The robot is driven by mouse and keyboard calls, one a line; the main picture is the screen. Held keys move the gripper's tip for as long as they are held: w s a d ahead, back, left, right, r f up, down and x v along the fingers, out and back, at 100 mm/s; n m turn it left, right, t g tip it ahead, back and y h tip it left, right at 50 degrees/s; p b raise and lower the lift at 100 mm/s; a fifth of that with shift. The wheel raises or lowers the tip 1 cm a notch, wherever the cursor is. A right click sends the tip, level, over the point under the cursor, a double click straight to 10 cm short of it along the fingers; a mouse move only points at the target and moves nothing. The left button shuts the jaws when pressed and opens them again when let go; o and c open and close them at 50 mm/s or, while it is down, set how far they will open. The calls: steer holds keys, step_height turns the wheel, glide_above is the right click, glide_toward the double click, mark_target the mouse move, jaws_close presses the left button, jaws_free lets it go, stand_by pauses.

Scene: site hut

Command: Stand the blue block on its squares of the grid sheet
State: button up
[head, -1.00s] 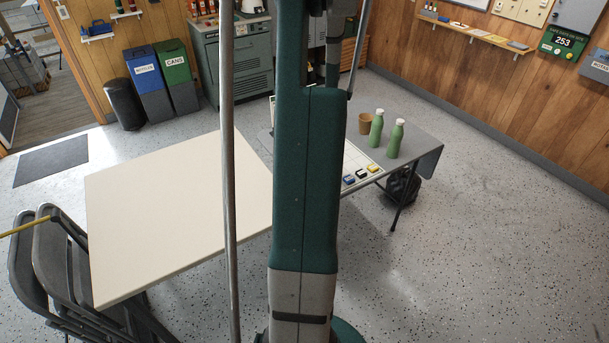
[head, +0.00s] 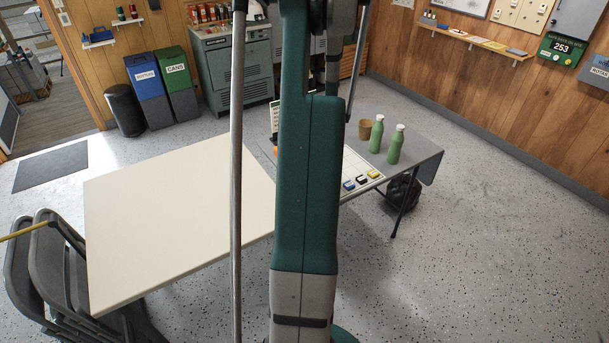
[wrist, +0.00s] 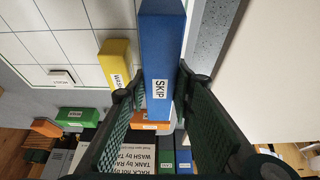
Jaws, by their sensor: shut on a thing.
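In the wrist view, a long blue block (wrist: 163,45) labelled SKIP stands out between the two fingers of my gripper (wrist: 156,86), which is shut on it. The white grid sheet (wrist: 35,48) with thin dark lines lies behind and left of it. Whether the blue block touches the sheet is unclear. In the head view, my gripper is hidden behind my arm; part of the sheet (head: 352,164) shows on the grey table (head: 428,152).
In the wrist view, green (wrist: 76,116) and orange (wrist: 150,124) blocks and a printed text card (wrist: 140,154) lie low in the picture. In the head view, two green bottles (head: 396,146) and a brown cup (head: 365,128) stand on the grey table. A bare cream table (head: 175,210) adjoins at left.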

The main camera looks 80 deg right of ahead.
steer(key=shift+f, duration=0.2)
steer(key=shift+f+b, duration=0.35)
steer(key=shift+f, duration=1.5)
steer(key=shift+f, duration=0.15)
steer(key=o, duration=0.7)
steer(key=shift+r, duration=0.2)
steer(key=shift+p+v, duration=0.95)
steer(key=shift+v, duration=5)
steer(key=shift+w+a, duration=0.1)
